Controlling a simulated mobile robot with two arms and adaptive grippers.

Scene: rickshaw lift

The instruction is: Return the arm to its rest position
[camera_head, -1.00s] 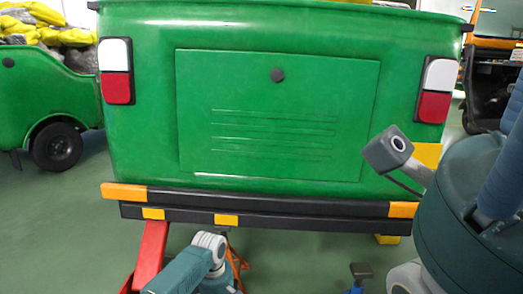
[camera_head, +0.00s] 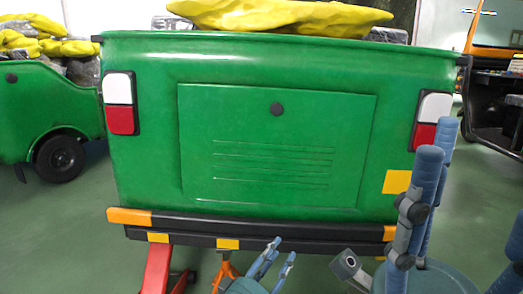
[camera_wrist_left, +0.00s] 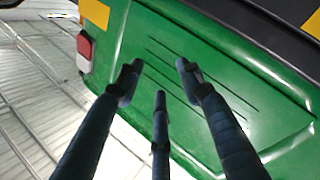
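The green rickshaw (camera_head: 330,180) stands rear-on in front of me. My left gripper (camera_head: 284,248) is low in the middle of the head view, in front of the rear bumper (camera_head: 330,236), with its fingers pointing up. In the left wrist view its fingers (camera_wrist_left: 158,70) are spread and empty, with the rickshaw's green back panel (camera_wrist_left: 235,70) beyond them, upside down and tilted. My right gripper (camera_head: 438,138) is at the lower right, close to the head camera. Its thick blue fingers stand apart, and nothing shows between them.
A red jack (camera_head: 157,268) and an orange stand (camera_head: 225,268) are under the bumper. A yellow sack (camera_head: 280,15) lies on top of the rickshaw. Another green vehicle (camera_head: 40,105) stands at the left. Green floor is clear at the lower left.

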